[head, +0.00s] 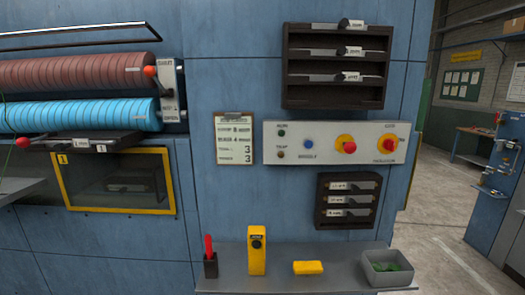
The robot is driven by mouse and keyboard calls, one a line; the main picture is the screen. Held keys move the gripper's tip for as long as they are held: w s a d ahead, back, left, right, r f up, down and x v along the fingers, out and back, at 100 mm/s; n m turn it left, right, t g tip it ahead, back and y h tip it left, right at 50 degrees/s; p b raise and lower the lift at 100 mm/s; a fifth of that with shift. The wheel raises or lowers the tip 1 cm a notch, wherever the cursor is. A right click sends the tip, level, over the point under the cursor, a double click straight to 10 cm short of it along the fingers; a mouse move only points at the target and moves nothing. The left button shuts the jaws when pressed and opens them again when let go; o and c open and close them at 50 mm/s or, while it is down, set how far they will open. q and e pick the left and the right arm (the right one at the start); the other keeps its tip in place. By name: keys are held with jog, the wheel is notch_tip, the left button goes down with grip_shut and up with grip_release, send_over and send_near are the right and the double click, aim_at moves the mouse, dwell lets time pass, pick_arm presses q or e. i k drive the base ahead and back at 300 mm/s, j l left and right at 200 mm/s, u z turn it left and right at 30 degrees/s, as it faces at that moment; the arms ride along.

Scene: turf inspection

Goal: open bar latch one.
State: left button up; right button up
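The likely bar latch one is a dark horizontal bar (115,138) with a red knob (23,142) at its left end and small white labels. It lies across the top of a yellow-framed window (125,208) marked with a 1, at the left of the head view. I cannot tell for sure from the picture whether the bar is latched. Neither of my grippers is in view.
Red (75,70) and blue (80,120) rollers sit above the bar, beside an upright lever plate (170,95). A control panel (335,160) with buttons is right. A grey shelf (230,283) below holds a yellow device (257,262) and a bin (385,280).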

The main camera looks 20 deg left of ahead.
aim_at(21, 142)
jog(key=u, duration=2.25)
